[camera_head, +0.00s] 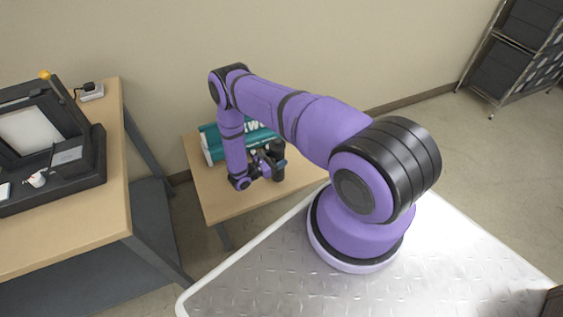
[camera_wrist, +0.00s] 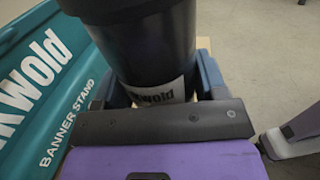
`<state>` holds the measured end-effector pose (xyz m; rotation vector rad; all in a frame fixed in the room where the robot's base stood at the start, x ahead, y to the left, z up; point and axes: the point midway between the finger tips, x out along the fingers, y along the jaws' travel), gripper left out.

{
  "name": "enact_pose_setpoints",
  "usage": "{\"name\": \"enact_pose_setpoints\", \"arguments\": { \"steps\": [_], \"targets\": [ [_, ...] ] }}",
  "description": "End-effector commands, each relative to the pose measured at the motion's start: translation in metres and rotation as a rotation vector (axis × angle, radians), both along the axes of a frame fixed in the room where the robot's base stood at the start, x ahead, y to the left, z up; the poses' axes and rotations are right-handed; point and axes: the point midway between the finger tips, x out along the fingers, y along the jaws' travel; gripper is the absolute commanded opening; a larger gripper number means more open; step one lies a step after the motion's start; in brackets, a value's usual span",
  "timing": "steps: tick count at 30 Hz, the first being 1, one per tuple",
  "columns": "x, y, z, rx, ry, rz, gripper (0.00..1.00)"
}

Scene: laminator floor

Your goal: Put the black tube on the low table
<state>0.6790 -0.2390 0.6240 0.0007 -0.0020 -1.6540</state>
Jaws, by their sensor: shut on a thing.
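The black tube (camera_wrist: 140,42) fills the upper middle of the wrist view, with a white label with dark lettering near its lower part. My gripper (camera_wrist: 160,82) is shut on it, with one blue finger on each side. In the head view my gripper (camera_head: 266,164) holds the tube (camera_head: 278,168) roughly upright over the low table (camera_head: 238,207), at its right part. I cannot tell whether the tube's base touches the tabletop. My arm hides part of the table.
A teal and white banner stand box (camera_head: 209,143) lies at the back of the low table and also shows in the wrist view (camera_wrist: 45,85). A taller desk (camera_head: 75,235) with a black machine (camera_head: 85,150) stands left. The low table's front part is clear.

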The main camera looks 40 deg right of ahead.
Motion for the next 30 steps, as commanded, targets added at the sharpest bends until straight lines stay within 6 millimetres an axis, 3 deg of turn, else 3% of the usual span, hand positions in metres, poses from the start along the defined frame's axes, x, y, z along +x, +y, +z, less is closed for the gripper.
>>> {"name": "enact_pose_setpoints", "arguments": {
  "steps": [9,18,30],
  "targets": [
    [-0.003,-0.024,-0.002,-0.001,-0.001,-0.003,0.28],
    [-0.003,-0.022,-0.032,0.001,-0.002,-0.002,0.28],
    [-0.002,-0.022,-0.037,-0.001,-0.002,0.0,0.28]
  ]
}}
